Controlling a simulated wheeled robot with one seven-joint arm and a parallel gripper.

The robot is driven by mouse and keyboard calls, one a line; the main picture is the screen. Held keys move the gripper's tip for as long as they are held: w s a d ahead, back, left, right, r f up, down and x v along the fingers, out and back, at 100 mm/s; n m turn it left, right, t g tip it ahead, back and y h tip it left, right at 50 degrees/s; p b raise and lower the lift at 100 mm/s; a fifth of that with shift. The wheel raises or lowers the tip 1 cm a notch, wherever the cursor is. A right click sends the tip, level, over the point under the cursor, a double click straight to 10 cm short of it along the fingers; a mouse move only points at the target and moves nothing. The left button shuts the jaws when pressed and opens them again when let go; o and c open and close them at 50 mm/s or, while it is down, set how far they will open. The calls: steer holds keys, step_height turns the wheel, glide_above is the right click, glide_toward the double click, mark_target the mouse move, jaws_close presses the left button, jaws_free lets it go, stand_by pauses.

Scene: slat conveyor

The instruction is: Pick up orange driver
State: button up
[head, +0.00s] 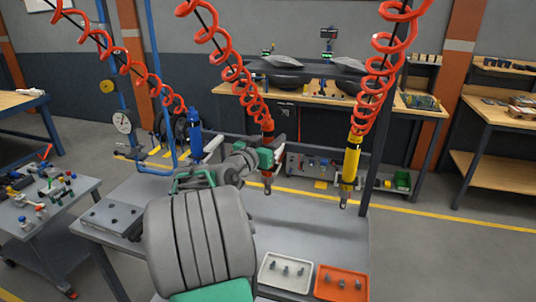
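The orange driver (267,126) hangs upright below a red coiled hose, near the middle of the head view. Its orange top shows above my gripper and its lower end with a dark tip shows below. My gripper (269,156), grey with green parts, is at the driver's middle and hides that part. One grey finger shows on the driver's right side. I cannot tell whether the fingers are closed on it or only around it.
A blue driver (195,136) hangs to the left and a yellow driver (351,163) to the right, each on a red coil. A white tray (263,284) and an orange tray (321,292) with small parts sit on the grey table (330,235). A dark post (376,160) stands at right.

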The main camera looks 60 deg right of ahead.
jaws_close()
steer(key=shift+r, duration=0.2)
stand_by(0.4)
